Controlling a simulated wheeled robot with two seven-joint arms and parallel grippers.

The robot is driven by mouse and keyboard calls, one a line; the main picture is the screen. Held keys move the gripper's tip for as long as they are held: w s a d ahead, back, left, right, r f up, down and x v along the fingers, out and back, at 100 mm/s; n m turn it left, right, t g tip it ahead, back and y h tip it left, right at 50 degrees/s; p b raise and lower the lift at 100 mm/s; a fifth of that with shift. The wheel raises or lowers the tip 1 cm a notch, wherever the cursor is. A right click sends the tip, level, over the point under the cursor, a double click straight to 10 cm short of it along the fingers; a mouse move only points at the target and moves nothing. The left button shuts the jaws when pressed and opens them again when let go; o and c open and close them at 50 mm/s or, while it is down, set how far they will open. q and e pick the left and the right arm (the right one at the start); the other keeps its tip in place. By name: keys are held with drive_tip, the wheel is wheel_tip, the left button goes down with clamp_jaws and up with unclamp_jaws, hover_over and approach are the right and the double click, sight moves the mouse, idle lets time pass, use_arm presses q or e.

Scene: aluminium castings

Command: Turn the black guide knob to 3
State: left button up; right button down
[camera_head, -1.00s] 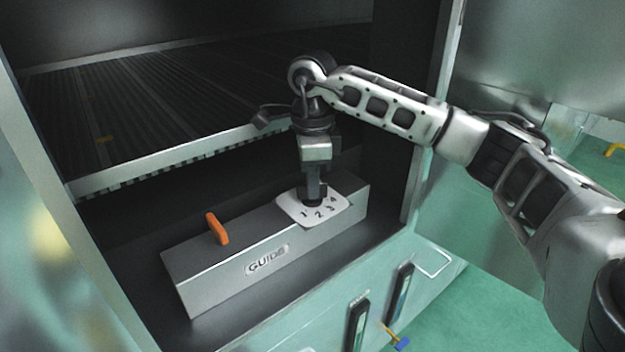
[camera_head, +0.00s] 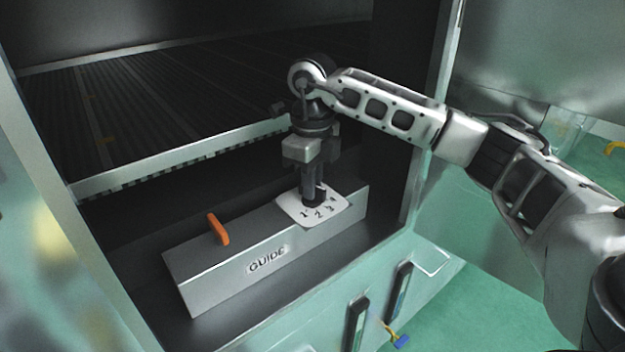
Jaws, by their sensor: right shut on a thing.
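The black guide knob (camera_head: 314,199) sits on a white dial plate (camera_head: 291,207) marked 1, 2, 3 and 4, on top of the grey box labelled GUIDE (camera_head: 218,285). My right gripper (camera_head: 314,192) points straight down and is shut on the knob. The fingers hide most of the knob, and I cannot tell exactly which number it points at. My left gripper is not in view.
An orange lever (camera_head: 218,229) stands on the box, left of the dial. The box sits inside a dark cabinet, below a ribbed conveyor bed (camera_head: 200,95). Two black handles (camera_head: 357,322) are on the green front panel.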

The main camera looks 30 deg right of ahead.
idle(0.3)
drive_tip(key=c, duration=1.5)
unclamp_jaws()
wheel_tip(320, 180, up, 12)
drive_tip(key=shift+r+p, duration=0.1)
drive_tip(key=shift+p, duration=0.2)
